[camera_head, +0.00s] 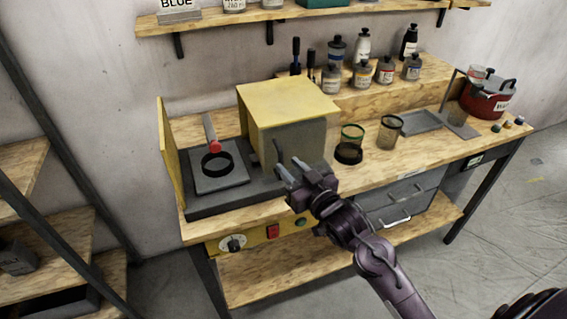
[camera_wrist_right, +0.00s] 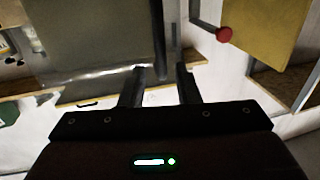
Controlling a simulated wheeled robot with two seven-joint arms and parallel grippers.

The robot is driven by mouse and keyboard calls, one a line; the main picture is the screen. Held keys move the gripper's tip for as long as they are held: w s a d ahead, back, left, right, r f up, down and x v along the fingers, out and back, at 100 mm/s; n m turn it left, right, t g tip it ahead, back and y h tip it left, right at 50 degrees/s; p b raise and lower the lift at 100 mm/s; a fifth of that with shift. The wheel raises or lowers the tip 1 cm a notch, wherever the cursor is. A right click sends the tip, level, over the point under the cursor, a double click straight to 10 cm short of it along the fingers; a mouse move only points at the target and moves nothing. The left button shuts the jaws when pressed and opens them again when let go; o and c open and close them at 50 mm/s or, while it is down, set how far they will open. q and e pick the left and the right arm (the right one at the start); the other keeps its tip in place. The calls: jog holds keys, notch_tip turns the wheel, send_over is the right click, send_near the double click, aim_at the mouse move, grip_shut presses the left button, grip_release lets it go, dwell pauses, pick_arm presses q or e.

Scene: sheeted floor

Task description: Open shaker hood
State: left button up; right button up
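The shaker sits on the left of the wooden bench. Its hood (camera_head: 288,100) is a box with a yellow top and grey front, standing over the right of the dark base (camera_head: 235,200). Left of it, a grey plate (camera_head: 232,178) carries a dark ring, with a red-knobbed lever (camera_head: 214,146) behind. My right gripper (camera_head: 283,172) is just in front of the hood's lower front; contact cannot be told. In the right wrist view, the fingers (camera_wrist_right: 166,82) are apart, beside the edge of a grey panel (camera_wrist_right: 90,40). My left gripper is out of view.
A yellow side panel (camera_head: 170,150) stands at the shaker's left end. A green-rimmed sieve (camera_head: 351,137) and a mesh cup (camera_head: 390,132) stand right of the hood. A red pot (camera_head: 487,101) is farther right. Bottles (camera_head: 362,73) line the raised shelf behind.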

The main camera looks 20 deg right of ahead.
jog(key=shift+s+d, duration=0.15)
jog(key=shift+s, duration=0.6)
jog(key=shift+s+d, duration=0.15)
jog(key=shift+s, duration=0.6)
notch_tip(320, 180, down, 24)
jog(key=s+d+m+g+h, duration=0.1)
jog(key=s+d+g+h, duration=0.1)
jog(key=g, duration=0.3)
jog(key=s+f+g, duration=0.2)
jog(key=s+f, duration=0.3)
jog(key=f, duration=0.4)
jog(key=s+f+g, duration=0.2)
jog(key=s+f, duration=0.2)
jog(key=f, duration=0.4)
jog(key=s+f+g, duration=0.2)
jog(key=s+f, duration=0.4)
jog(key=s, duration=0.4)
jog(key=s+a+f+g+h, duration=0.1)
jog(key=s+f+g, duration=0.2)
jog(key=s+f, duration=0.4)
jog(key=s+f+n+g, duration=0.1)
jog(key=s+f, duration=0.5)
jog(key=s, duration=0.8)
jog(key=shift+s+a+f+g, duration=0.2)
jog(key=shift+f+g, duration=0.1)
jog(key=shift+g, duration=0.5)
